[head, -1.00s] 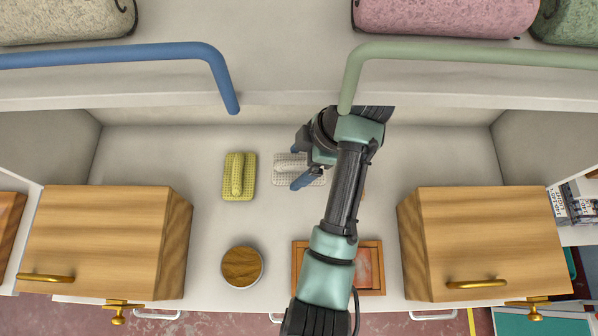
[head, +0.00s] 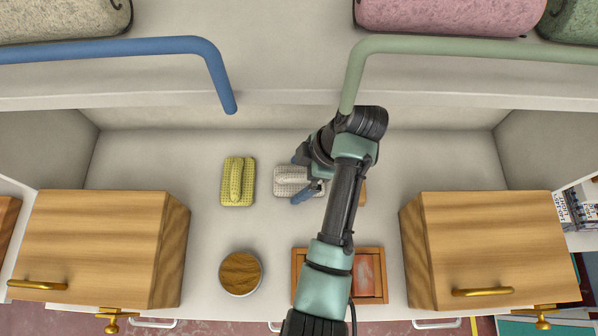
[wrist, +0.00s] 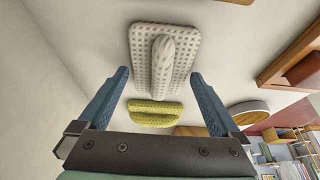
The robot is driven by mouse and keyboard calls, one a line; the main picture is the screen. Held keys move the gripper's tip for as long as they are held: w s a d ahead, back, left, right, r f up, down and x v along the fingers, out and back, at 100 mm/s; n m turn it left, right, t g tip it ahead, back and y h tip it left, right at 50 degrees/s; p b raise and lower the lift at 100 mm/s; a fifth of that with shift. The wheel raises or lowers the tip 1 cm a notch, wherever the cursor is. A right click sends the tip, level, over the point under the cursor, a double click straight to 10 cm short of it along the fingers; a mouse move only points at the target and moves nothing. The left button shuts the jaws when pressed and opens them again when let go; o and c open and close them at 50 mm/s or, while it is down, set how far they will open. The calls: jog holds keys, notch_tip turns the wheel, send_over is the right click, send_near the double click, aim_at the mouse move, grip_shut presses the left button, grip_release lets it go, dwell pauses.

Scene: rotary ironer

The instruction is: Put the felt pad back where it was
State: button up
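Two pads with a raised grip ridge lie on the white counter; I cannot tell which is the felt pad. The pale grey-white pad (head: 284,181) lies right of the yellow-green pad (head: 238,181). My gripper (head: 302,176) is open, over the right part of the pale pad, hiding some of it. In the wrist view my gripper (wrist: 160,98) has its blue fingers apart and nothing between the tips. The pale pad (wrist: 180,70) shows ahead of the fingers, its ridge roughly centred between them. I see no contact.
A round wooden disc (head: 240,272) and a framed wooden tray (head: 370,275) are at the front. Wooden boxes stand left (head: 95,245) and right (head: 490,245). A blue rail (head: 110,47) and a green rail (head: 470,50) run above the back. The counter's left area is clear.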

jog(key=p+v, duration=0.3)
jog(key=v, duration=0.3)
jog(key=shift+r, duration=0.35)
jog(key=shift+d+r+p, duration=0.3)
jog(key=shift+r+p, duration=0.25)
jog(key=shift+p, duration=0.05)
